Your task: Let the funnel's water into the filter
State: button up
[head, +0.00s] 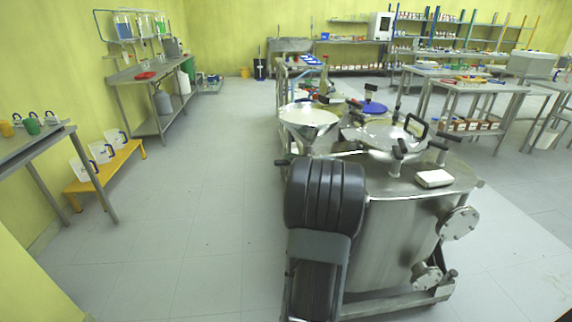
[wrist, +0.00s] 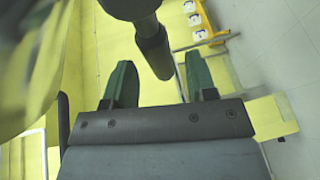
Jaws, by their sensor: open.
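I cannot single out the filter either; a wide round pan (head: 308,115) stands near the centre. My gripper (wrist: 157,58) shows in the wrist view with its green fingers apart and nothing visibly held. It does not show clearly in the head view.
A large steel vessel (head: 390,225) on a wheeled frame stands close in front. A low yellow bench (head: 108,168) with white containers is at left, beside a steel table (head: 35,140) with cups. Grey floor (head: 210,170) is clear between. A dark cylinder (wrist: 155,50) crosses the wrist view.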

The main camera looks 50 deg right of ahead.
aim_at(286, 162)
jog(key=shift+x, duration=1.55)
grip_shut()
jog(key=shift+a, duration=0.1)
